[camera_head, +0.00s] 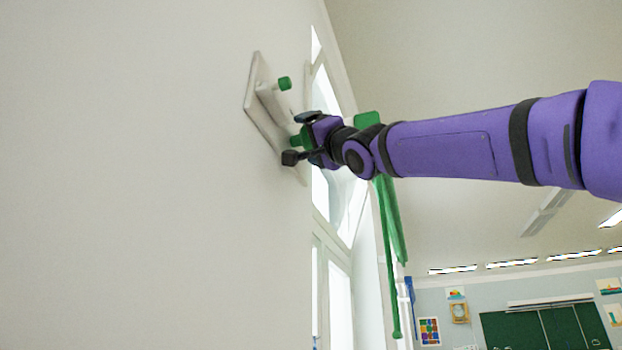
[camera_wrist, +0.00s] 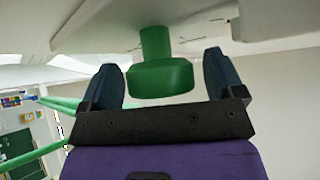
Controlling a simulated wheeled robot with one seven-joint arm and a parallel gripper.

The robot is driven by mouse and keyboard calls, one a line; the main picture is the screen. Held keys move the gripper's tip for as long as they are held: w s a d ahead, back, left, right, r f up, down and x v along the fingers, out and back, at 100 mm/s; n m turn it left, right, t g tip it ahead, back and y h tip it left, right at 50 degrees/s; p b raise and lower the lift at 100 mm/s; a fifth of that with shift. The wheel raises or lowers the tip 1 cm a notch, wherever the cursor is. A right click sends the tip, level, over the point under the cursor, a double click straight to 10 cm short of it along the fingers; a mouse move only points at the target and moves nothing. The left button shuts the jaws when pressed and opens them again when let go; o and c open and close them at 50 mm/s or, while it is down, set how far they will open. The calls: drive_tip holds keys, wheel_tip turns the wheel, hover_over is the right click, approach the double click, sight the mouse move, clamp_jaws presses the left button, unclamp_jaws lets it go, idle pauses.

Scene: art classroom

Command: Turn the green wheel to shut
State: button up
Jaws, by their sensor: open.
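A pale panel (camera_head: 256,100) is fixed to the wall and carries two green fittings. The upper green knob (camera_head: 285,83) stands clear of my gripper. The lower green wheel (camera_head: 297,141) is at my gripper (camera_head: 300,137) and is partly hidden by it. In the wrist view the green wheel (camera_wrist: 160,80) sits on a short green stem, between the two dark fingers of my gripper (camera_wrist: 161,70). The fingers are open on either side of it. A small gap shows at the right finger; contact at the left finger cannot be told.
The plain wall (camera_head: 150,200) fills the left. A bright window (camera_head: 338,195) lies just behind my gripper, with a long green bar (camera_head: 392,220) hanging beside it. A green chalkboard (camera_head: 545,326) is far off at lower right.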

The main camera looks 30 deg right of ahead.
drive_tip(key=shift+c, duration=0.3)
drive_tip(key=c, duration=0.8)
drive_tip(key=shift+c, duration=0.2)
